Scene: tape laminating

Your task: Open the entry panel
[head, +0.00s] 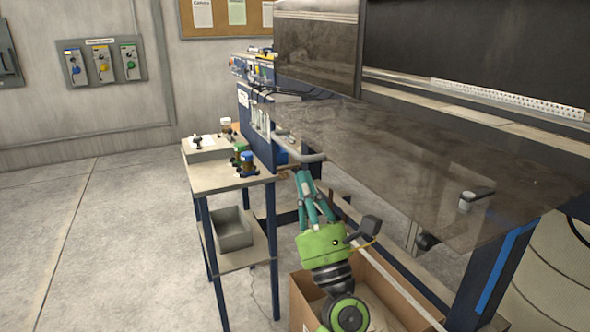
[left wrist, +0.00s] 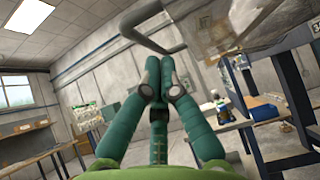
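The entry panel (head: 400,160) looks like a smoky see-through sheet, lying nearly flat and jutting out from the machine. A grey bar handle (head: 302,156) is at its left end; a bent grey bar (left wrist: 150,28) shows in the left wrist view just above my fingertips. My left gripper (head: 305,178) has green and teal parts and points up just below that handle. In the left wrist view its fingertips (left wrist: 160,65) are close together with nothing seen between them. Whether they touch the handle I cannot tell. My right gripper is not in view.
A small cart (head: 200,178) with bottles and a grey bin (head: 233,230) stands left of my left arm. An open cardboard box (head: 400,300) is below the panel. A dark upright panel (head: 318,45) rises behind. Floor at the left is clear.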

